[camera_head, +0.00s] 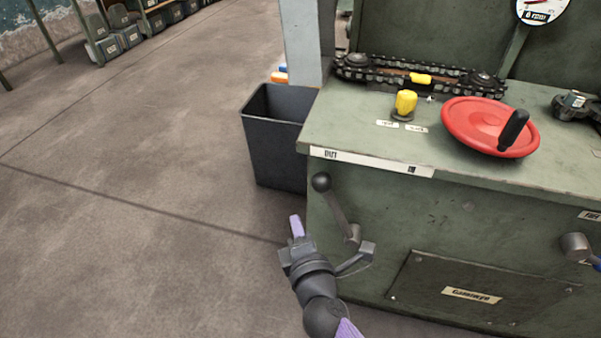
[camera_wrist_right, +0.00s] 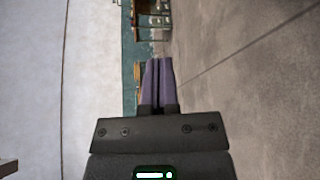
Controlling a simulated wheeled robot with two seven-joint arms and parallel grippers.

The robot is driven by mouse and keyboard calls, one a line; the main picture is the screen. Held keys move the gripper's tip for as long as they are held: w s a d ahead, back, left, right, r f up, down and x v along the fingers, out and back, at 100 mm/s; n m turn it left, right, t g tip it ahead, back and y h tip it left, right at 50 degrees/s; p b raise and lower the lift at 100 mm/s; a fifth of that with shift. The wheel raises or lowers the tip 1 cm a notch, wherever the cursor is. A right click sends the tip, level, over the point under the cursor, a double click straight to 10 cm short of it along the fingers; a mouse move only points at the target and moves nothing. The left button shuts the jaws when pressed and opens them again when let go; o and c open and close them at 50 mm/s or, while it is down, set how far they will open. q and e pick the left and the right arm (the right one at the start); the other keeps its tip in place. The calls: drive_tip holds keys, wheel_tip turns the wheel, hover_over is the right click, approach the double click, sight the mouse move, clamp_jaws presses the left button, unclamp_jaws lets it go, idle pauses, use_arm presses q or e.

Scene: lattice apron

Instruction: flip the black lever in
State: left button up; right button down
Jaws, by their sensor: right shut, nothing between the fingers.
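The black lever (camera_head: 337,209) is on the front face of the green machine (camera_head: 440,210), near its left corner. Its round knob is at the upper left and its grey pivot at the lower right, so it leans up and to the left. My right gripper (camera_head: 297,227) is just left of and below the lever, apart from its knob in the picture. Its purple fingers are shut and empty, pointing up and away. In the right wrist view the shut fingers (camera_wrist_right: 158,82) show with nothing between them; the lever is not seen there. My left gripper is not in view.
A dark bin (camera_head: 270,140) stands on the floor left of the machine. The machine top carries a red handwheel (camera_head: 475,122), a yellow knob (camera_head: 405,102) and a chain (camera_head: 390,75). Another lever (camera_head: 576,246) is at the right. The floor on the left is clear.

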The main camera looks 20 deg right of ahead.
drive_tip(key=w+f+b, duration=0.2)
drive_tip(key=w+b, duration=0.1)
drive_tip(key=w, duration=0.6)
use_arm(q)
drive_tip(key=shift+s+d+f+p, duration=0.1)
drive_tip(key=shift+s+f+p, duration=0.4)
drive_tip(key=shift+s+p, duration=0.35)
use_arm(e)
drive_tip(key=d, duration=0.1)
drive_tip(key=d+r, duration=0.1)
drive_tip(key=d, duration=0.1)
drive_tip(key=s+d, duration=0.1)
drive_tip(key=shift+d+r, duration=0.2)
drive_tip(key=shift+r, duration=0.15)
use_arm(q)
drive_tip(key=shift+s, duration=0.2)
